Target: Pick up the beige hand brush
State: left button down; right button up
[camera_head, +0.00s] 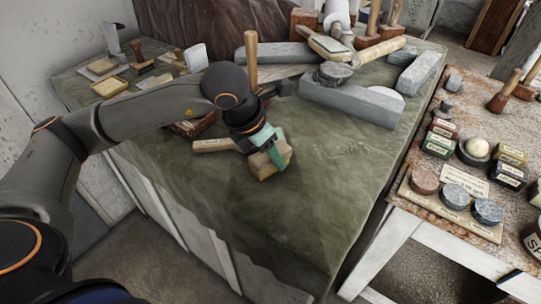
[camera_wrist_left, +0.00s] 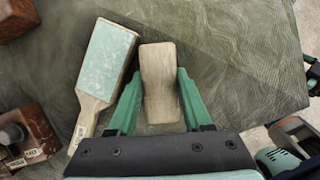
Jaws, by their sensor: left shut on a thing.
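The beige hand brush (camera_head: 271,163) is a pale wooden block at the near middle of the green-grey stone table. In the left wrist view the brush (camera_wrist_left: 160,88) shows as a wooden body narrowing in the middle, between the green fingers. My left gripper (camera_head: 266,143) reaches down over it from the left and is shut on it. In the left wrist view the two fingers (camera_wrist_left: 160,95) stand on either side of the brush. The fingers and wrist hide part of it. Whether it still touches the table I cannot tell.
A pale wooden-handled paddle with a mint face (camera_wrist_left: 108,62) lies just left of the brush. An upright wooden handle (camera_head: 250,62) and stone blocks (camera_head: 350,98) stand behind. A rusty side table (camera_head: 440,135) with small jars is at the right. The table's front is clear.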

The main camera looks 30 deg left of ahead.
pick_arm(q)
jog(key=shift+r, duration=0.45)
notch_tip(320, 180, up, 2)
jog(key=shift+r, duration=0.2)
jog(key=s+a+r, duration=0.2)
jog(key=s+r, duration=0.7)
jog(key=s, duration=0.5)
jog(key=shift+r, duration=0.35)
jog(key=c, duration=0.9)
grip_release()
jog(key=shift+w, duration=0.1)
jog(key=c, duration=0.6)
